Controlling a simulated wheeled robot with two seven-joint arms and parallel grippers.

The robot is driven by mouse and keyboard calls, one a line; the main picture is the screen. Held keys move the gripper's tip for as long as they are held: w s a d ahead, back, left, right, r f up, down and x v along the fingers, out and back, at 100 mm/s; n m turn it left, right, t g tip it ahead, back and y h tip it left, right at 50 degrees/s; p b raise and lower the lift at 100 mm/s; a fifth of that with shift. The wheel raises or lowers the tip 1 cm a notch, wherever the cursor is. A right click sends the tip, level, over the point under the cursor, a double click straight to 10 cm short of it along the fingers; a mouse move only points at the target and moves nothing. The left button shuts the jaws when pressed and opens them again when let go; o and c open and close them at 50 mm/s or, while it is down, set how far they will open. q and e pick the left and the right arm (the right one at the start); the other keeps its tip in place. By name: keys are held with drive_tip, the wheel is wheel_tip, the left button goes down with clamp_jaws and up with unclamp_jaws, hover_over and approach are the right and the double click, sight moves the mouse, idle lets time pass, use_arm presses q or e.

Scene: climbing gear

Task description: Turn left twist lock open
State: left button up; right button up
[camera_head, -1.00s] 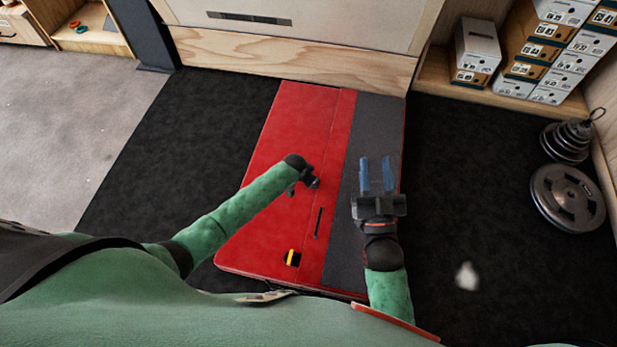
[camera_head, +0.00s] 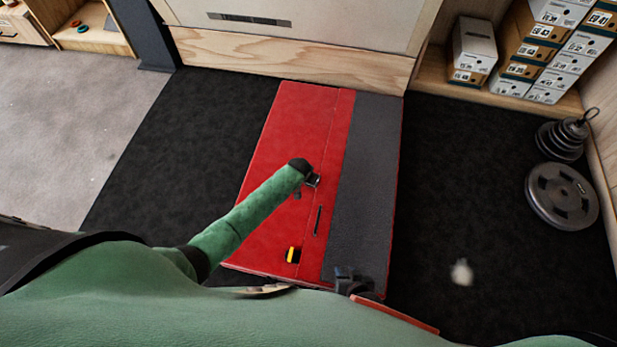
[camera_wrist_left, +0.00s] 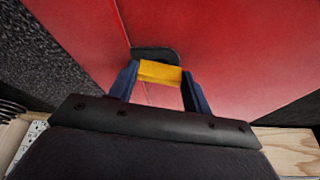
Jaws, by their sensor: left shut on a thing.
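A red panel (camera_head: 285,125) with a dark grey strip lies on the black floor. In the left wrist view, a yellow twist lock (camera_wrist_left: 160,72) sits in a dark recess in the red surface. My left gripper (camera_wrist_left: 158,82) is shut on it, one blue finger on each side. In the head view my left gripper (camera_head: 311,181) is low over the middle of the panel, and its wrist hides this lock. Another yellow lock (camera_head: 292,255) shows in a black recess near the panel's near edge. My right gripper (camera_head: 345,280) is at the near edge; its fingers cannot be made out.
A black slot (camera_head: 318,220) lies between the two locks. Weight plates (camera_head: 562,195) and stacked shoe boxes (camera_head: 530,60) stand at the right. A pale wooden-framed board (camera_head: 300,45) closes off the far end. The black floor left of the panel is clear.

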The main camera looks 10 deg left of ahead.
use_arm(q)
drive_tip(key=shift+d+r, duration=0.1)
drive_tip(key=shift+r, duration=0.05)
drive_tip(key=shift+d+n+y+p, duration=0.15)
drive_tip(key=shift+n+y+p, duration=0.35)
drive_tip(key=shift+n+p, duration=1.2)
drive_tip(key=shift+p, duration=0.05)
drive_tip(key=o, duration=1)
